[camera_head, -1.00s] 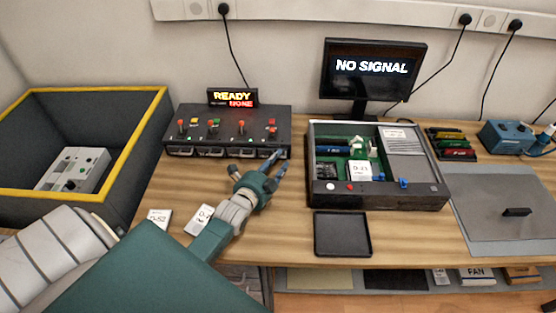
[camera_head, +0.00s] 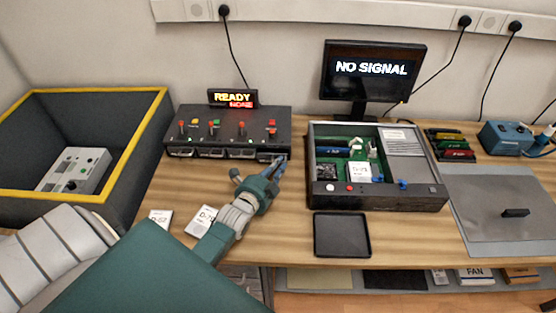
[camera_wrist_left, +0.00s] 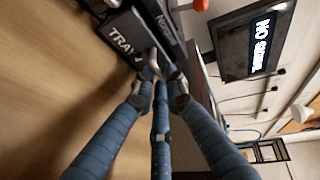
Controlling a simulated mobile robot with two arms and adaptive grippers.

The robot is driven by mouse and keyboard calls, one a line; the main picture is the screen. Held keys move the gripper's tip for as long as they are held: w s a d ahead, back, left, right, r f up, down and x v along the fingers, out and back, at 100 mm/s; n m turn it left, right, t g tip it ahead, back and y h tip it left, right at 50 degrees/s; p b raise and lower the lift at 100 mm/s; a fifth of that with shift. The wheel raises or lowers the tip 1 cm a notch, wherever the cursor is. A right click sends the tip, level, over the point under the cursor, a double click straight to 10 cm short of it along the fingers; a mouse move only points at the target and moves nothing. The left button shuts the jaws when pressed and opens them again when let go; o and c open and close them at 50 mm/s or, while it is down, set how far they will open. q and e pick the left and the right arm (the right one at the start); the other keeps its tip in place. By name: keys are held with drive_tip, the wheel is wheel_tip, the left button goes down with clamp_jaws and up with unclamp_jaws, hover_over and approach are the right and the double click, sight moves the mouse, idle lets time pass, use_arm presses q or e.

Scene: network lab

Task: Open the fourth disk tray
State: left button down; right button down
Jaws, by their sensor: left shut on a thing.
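The disk unit (camera_head: 225,124) is a black box at the back left of the table, with several tray fronts along its lower edge. The fourth tray (camera_head: 266,157) is the rightmost one. My left gripper (camera_head: 281,163) is at the right end of this tray's front, fingers shut on its handle. In the left wrist view the fingertips (camera_wrist_left: 157,85) close around a small grey handle (camera_wrist_left: 152,62) beside a dark front (camera_wrist_left: 120,35) lettered "TRAY"; its number is partly hidden. I cannot tell clearly how far the tray is out. My right gripper is not in view.
Two white labelled disks (camera_head: 201,219) lie on the table near my left arm. An open computer case (camera_head: 375,195) stands to the right, with an empty black tray (camera_head: 342,235) in front. A yellow-rimmed bin (camera_head: 160,108) stands left. A sign (camera_head: 233,98) reads "READY".

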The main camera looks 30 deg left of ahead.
use_arm(q)
drive_tip(key=s+d+p, duration=0.1)
drive_tip(key=s+d, duration=0.1)
drive_tip(key=s, duration=0.1)
drive_tip(key=s+d+p, duration=0.1)
drive_tip(key=s+d, duration=0.1)
drive_tip(key=s, duration=0.1)
drive_tip(key=s+d+p, duration=0.1)
drive_tip(key=s+d, duration=0.1)
drive_tip(key=s, duration=0.1)
drive_tip(key=shift+s, duration=0.3)
drive_tip(key=shift+s+d, duration=0.15)
drive_tip(key=shift+s, duration=0.15)
drive_tip(key=c, duration=1.7)
unclamp_jaws()
drive_tip(key=shift+c, duration=0.2)
drive_tip(key=v, duration=1.2)
